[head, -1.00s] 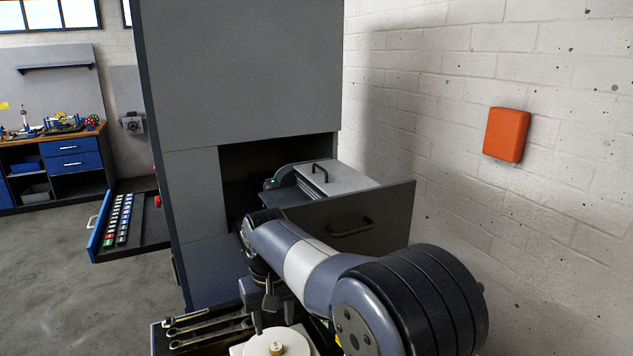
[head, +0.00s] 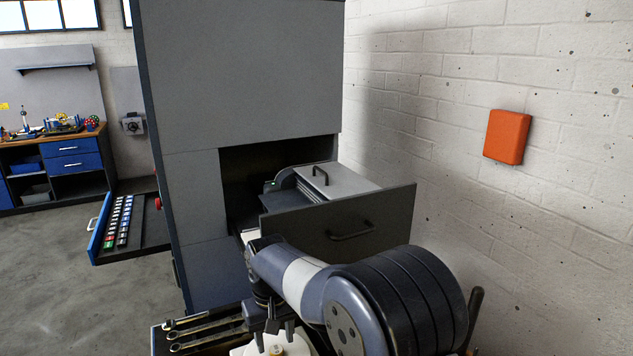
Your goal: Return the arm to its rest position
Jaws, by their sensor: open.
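My arm reaches in from the bottom of the head view, its large dark joint at the lower right. My gripper (head: 273,334) points down at the bottom of the view, with its fingers apart. It is just above a white round part with a brass-coloured knob (head: 276,350). Whether the fingers touch that part cannot be told. The lower part of the white piece is cut off by the frame edge.
A grey cabinet (head: 240,75) stands ahead with a drawer (head: 390,222) pulled out, a lidded machine behind its front. A blue side drawer (head: 97,235) holds several small blocks. Wrenches (head: 205,335) lie left of my gripper. An orange box (head: 507,136) hangs on the right wall.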

